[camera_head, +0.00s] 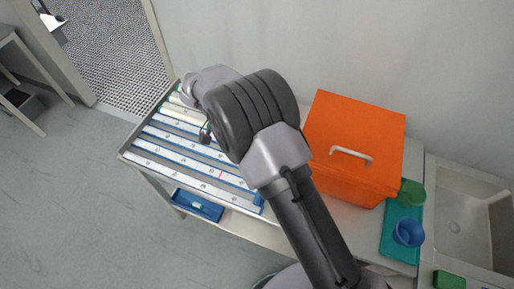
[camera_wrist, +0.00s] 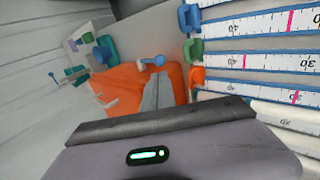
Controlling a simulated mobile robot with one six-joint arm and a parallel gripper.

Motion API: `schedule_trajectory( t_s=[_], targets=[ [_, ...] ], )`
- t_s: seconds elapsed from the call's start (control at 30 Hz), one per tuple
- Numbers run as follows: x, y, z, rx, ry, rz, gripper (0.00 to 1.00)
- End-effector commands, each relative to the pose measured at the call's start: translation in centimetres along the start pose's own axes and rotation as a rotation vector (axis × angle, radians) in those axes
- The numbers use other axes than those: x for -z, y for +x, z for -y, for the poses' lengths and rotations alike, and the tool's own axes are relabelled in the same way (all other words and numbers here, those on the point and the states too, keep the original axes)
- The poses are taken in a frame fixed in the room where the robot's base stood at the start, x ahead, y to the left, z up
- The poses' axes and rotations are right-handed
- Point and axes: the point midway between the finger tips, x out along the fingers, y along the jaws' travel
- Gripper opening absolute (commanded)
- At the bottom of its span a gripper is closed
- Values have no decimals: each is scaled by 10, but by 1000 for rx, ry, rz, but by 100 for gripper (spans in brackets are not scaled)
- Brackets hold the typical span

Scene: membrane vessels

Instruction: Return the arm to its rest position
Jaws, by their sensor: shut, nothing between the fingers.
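My arm rises from the bottom of the head view and bends over the slatted rack (camera_head: 150,165), with its elbow above the rack's right part. The far end of the arm is mostly hidden behind the elbow. In the wrist view my gripper (camera_wrist: 162,120) shows as a dark bar in front of a grey body with a green light. It is shut and empty. No object is seen in contact with it.
White, numbered strips (camera_wrist: 262,62) lie in the rack. An orange box (camera_head: 338,175) with a white handle stands right of my arm. A teal tray (camera_head: 389,245) holds a blue cup (camera_head: 408,232), near a sink (camera_head: 465,215).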

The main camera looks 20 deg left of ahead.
Motion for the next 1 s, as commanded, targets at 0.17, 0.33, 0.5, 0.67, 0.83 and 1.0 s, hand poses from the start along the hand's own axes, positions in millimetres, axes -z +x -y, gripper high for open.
schedule_trajectory(
  t_s=[0.17,0.33,0.5,0.67,0.83,1.0],
  targets=[
    [0,-5,3,0,0,0,0],
    [0,-4,2,0,1,0,0],
    [0,-4,2,0,1,0,0],
    [14,-8,-33,105,18,42,0],
    [10,3,-145,434,89,85,0],
    [-46,38,-226,736,235,-28,0]
  ],
)
